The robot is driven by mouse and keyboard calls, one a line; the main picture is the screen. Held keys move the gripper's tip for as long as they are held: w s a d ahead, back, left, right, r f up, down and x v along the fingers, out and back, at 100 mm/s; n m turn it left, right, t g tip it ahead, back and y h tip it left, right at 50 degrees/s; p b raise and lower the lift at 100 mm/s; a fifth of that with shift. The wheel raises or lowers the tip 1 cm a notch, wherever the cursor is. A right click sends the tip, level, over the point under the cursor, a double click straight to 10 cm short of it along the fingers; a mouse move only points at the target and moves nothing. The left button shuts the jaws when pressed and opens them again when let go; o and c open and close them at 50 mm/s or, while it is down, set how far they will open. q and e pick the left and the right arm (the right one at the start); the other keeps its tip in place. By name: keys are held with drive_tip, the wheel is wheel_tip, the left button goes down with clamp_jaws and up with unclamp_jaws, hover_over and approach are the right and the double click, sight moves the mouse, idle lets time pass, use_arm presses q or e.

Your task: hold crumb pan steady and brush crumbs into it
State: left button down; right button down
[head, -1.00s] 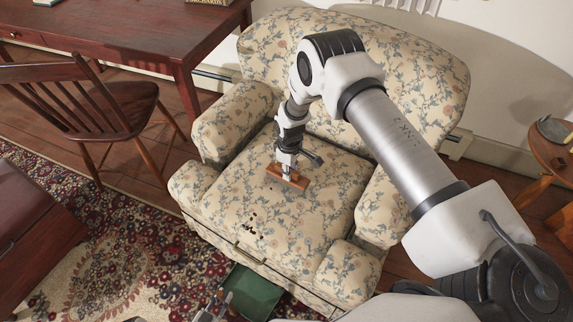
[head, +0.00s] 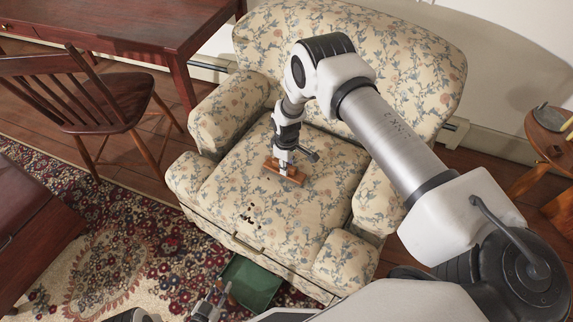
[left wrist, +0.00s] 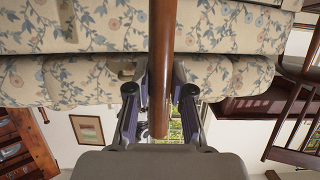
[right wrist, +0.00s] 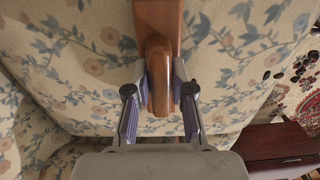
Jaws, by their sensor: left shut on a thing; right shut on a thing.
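The crumb pan (head: 256,286) is a dark green tray just below the front edge of the floral armchair seat. My left gripper (head: 216,300), low in the head view, is shut on the pan's brown handle (left wrist: 162,65); the tray itself is outside the left wrist view. A brown wooden brush (head: 284,173) rests on or just above the rear part of the seat. My right gripper (head: 283,160) is shut on its handle (right wrist: 159,80). Dark crumbs (head: 250,213) lie scattered near the seat's front edge, between brush and pan; several also show in the right wrist view (right wrist: 278,74).
The armchair (head: 205,122) has raised arms on both sides of the seat. A wooden chair (head: 85,100) and a desk (head: 130,35) stand at the left. A round side table (head: 548,130) is at the right. A patterned rug (head: 120,235) covers the floor at lower left.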

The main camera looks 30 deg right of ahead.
drive_tip(key=shift+f, duration=0.2)
drive_tip(key=shift+s+a+r, duration=0.1)
drive_tip(key=shift+s+a, duration=0.4)
drive_tip(key=shift+a, duration=0.35)
drive_tip(key=shift+s+a, duration=0.5)
drive_tip(key=shift+a, duration=0.35)
drive_tip(key=shift+s+a+f, duration=0.1)
drive_tip(key=shift+s+a, duration=0.7)
drive_tip(key=shift+a, duration=0.4)
drive_tip(key=shift+s+a+f, duration=0.1)
drive_tip(key=shift+s+a, duration=0.7)
drive_tip(key=shift+a, duration=0.45)
drive_tip(key=shift+s+a+f, duration=0.1)
drive_tip(key=shift+s+a, duration=0.7)
drive_tip(key=shift+a, duration=0.4)
drive_tip(key=shift+s+a+r, duration=0.1)
drive_tip(key=shift+s+a, duration=0.5)
drive_tip(key=shift+a, duration=0.4)
drive_tip(key=shift+s+a+r, duration=0.1)
drive_tip(key=shift+s+a, duration=0.5)
drive_tip(key=shift+a, duration=0.4)
drive_tip(key=shift+s+a, duration=0.6)
drive_tip(key=shift+a, duration=0.4)
drive_tip(key=shift+w+r, duration=0.1)
wheel_tip(320, 180, up, 8)
